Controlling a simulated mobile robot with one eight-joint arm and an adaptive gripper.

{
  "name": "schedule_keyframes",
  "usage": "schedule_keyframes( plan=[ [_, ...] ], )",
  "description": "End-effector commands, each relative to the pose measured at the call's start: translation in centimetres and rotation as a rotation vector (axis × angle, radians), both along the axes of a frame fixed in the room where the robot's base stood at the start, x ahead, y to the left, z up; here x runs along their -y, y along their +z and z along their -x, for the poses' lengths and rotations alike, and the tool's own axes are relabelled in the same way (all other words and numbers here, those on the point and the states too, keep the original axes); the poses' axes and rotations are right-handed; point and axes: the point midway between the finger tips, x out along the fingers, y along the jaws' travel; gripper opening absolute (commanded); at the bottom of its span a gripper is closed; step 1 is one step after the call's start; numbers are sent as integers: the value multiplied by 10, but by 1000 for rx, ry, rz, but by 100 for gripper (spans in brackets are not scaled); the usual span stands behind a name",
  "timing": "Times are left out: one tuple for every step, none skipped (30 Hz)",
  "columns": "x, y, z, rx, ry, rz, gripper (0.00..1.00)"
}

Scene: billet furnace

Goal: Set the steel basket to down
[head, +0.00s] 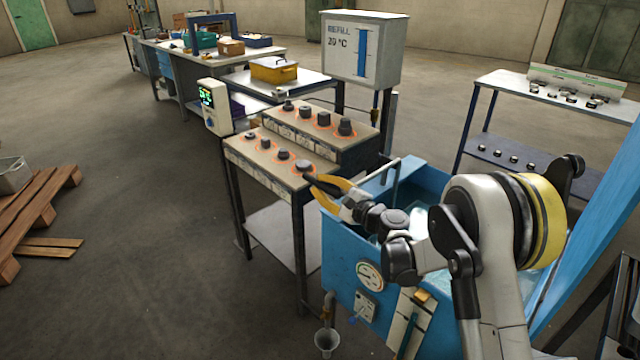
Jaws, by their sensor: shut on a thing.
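The blue tank (343,262) stands at centre right with pale liquid inside. The steel basket shows mainly as a thin grey bar (378,174) rising above the tank's back rim, bent down at its right end. The rest of the basket is hidden by the tank wall and my arm. My gripper (318,182), with black and yellow fingers, is over the tank's left rim at the bar's left end. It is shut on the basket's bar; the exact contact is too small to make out.
A stepped stand with several dark samples (318,128) is close left of the tank. Behind it stands a grey gauge box (364,50). A rack (498,90) stands at the back right. A pallet (45,205) lies far left. The floor between is clear.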

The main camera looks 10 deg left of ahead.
Motion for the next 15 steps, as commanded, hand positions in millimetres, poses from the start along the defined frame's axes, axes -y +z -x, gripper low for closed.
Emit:
schedule_keyframes(
  plan=[
    [0,-12,0,1,1,4,0],
    [0,-17,0,1,1,4,0],
    [0,-25,0,1,1,4,0],
    [0,-29,0,1,1,4,0],
    [0,-34,0,1,1,4,0],
    [0,-38,1,2,1,5,0],
    [0,-40,1,2,1,5,0],
    [0,-42,1,2,1,5,0],
    [0,-43,1,2,1,5,0],
    [0,-43,1,2,1,5,0],
    [0,-43,1,2,1,5,0],
    [0,-43,1,2,1,5,0],
    [0,-43,1,2,1,5,0],
    [0,-43,1,2,1,5,0],
    [0,-43,1,2,1,5,0]
  ],
)
